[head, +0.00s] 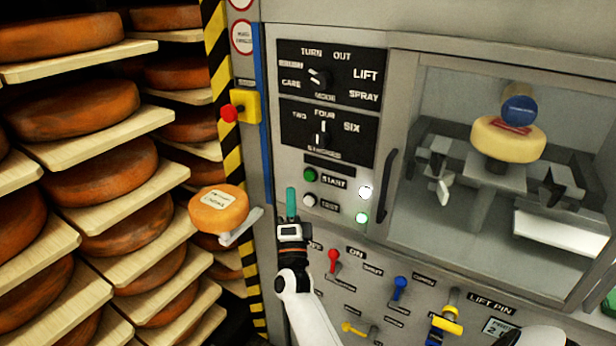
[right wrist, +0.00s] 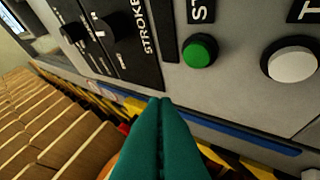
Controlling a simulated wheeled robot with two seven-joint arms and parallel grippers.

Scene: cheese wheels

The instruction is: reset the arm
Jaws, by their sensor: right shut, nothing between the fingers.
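My right gripper (head: 291,190) has slim green fingers pointing up, just left of the machine's start and lower white buttons in the head view. In the right wrist view its fingers (right wrist: 160,101) are pressed together with nothing between them. The green start button (head: 310,175) shows above and right of the fingertips in the wrist view (right wrist: 199,51). The white button (head: 310,200) is farther right there (right wrist: 291,61). The gripper looks apart from both buttons. My left gripper is not in view.
Shelves of orange cheese wheels (head: 95,105) fill the left. A small labelled cheese (head: 218,208) sits on a bracket beside the machine. A windowed chamber (head: 425,150) holds a pale cheese (head: 507,139). Red (head: 332,260) and blue (head: 400,286) levers stick out below.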

